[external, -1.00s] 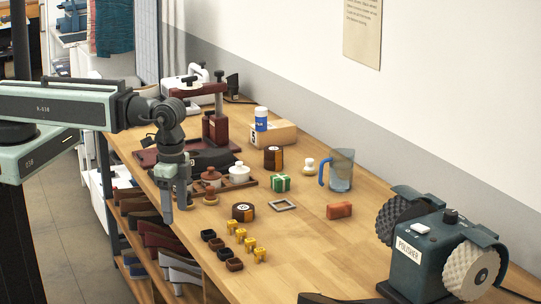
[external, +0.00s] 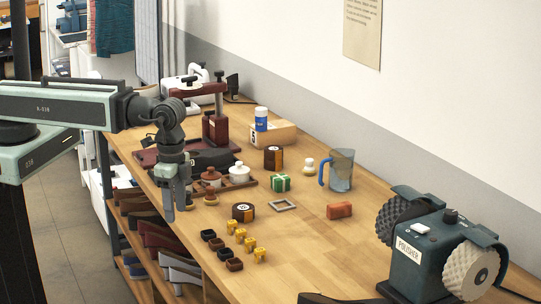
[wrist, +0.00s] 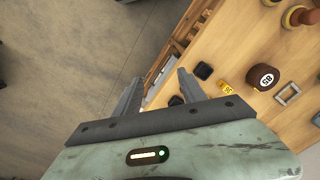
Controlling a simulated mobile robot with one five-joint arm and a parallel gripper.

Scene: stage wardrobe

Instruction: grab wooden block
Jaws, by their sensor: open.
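A pale wooden block (external: 285,134) marked with a 5 lies toward the back of the workbench, near the wall. A blue and white bottle (external: 261,120) stands on or against it; I cannot tell which. A smaller reddish-brown block (external: 339,210) lies on the bench nearer the polisher. My gripper (external: 177,212) hangs fingers down at the bench's left edge, well apart from both blocks, open and empty. In the wrist view my gripper (wrist: 160,76) shows its two fingers spread over the floor and bench edge. Neither block is clearly visible there.
A blue jug (external: 340,170) and a polisher (external: 430,255) stand to the right.

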